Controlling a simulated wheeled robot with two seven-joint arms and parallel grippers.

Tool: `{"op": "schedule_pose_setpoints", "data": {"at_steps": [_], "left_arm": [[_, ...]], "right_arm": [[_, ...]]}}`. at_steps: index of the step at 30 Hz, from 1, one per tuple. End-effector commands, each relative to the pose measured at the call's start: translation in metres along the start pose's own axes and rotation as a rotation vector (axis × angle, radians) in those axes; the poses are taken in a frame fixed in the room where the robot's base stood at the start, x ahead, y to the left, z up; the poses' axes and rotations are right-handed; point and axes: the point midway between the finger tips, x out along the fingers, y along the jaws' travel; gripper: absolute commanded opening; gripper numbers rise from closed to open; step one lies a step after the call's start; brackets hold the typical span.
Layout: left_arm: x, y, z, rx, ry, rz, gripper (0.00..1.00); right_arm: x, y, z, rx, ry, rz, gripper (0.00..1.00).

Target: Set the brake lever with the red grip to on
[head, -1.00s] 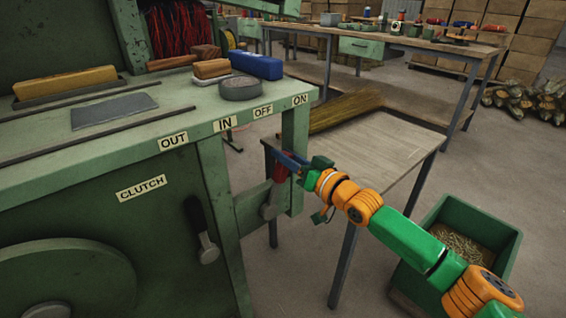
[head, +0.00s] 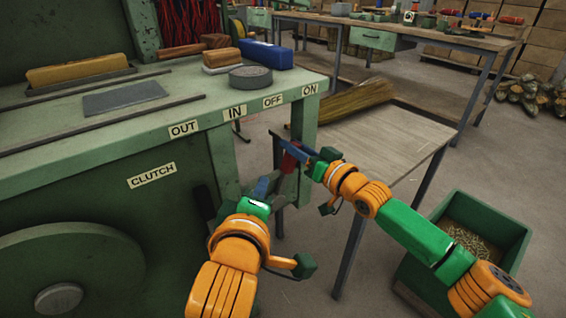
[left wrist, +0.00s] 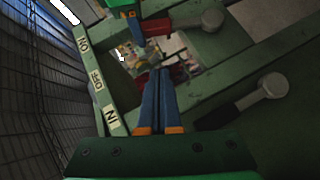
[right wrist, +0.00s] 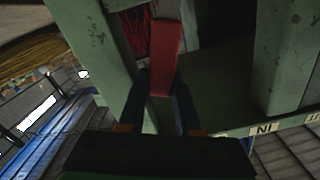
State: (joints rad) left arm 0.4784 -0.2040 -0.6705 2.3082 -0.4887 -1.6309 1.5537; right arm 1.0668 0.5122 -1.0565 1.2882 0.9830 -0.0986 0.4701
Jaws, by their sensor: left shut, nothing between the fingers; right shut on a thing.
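The brake lever's red grip (head: 290,158) is below the OFF label (head: 273,101) and the ON label (head: 310,89), by the bench's corner leg. My right gripper (head: 303,160) is shut on the red grip, which stands between its blue fingers in the right wrist view (right wrist: 165,50). My left gripper (head: 262,186) is shut and empty, left of the red grip and apart from it. The left wrist view shows its closed fingers (left wrist: 158,85) and the red grip (left wrist: 158,26) beyond. The lever's lower part is mostly hidden in the head view.
A black-handled lever (head: 203,204) beside the CLUTCH label (head: 152,175) is partly hidden by my left gripper. A small table (head: 385,150) stands just behind my right gripper. A green bin (head: 480,235) is at the right.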

Motion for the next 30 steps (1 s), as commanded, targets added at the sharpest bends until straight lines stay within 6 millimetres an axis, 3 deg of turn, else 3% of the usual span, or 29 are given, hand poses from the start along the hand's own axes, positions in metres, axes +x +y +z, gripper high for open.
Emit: {"op": "schedule_pose_setpoints", "data": {"at_steps": [2, 5, 18, 24, 30], "left_arm": [[-0.004, 0.007, -0.002, -0.038, 0.004, 0.019, 0.00], [0.007, 0.007, -0.003, -0.042, 0.008, 0.019, 0.00], [0.100, 0.008, 0.002, -0.040, 0.004, 0.015, 0.00], [0.117, 0.009, 0.021, -0.042, 0.003, 0.017, 0.00], [0.122, 0.009, 0.026, -0.042, 0.003, 0.018, 0.00]], "right_arm": [[0.000, 0.000, 0.003, 0.001, -0.005, 0.001, 0.00], [0.000, 0.000, 0.003, 0.001, -0.005, 0.001, 0.00], [0.000, 0.000, 0.003, 0.002, -0.006, 0.001, 0.00], [0.000, 0.000, 0.003, 0.002, -0.007, 0.001, 0.00], [0.000, 0.000, 0.003, 0.002, -0.007, 0.001, 0.00]]}}
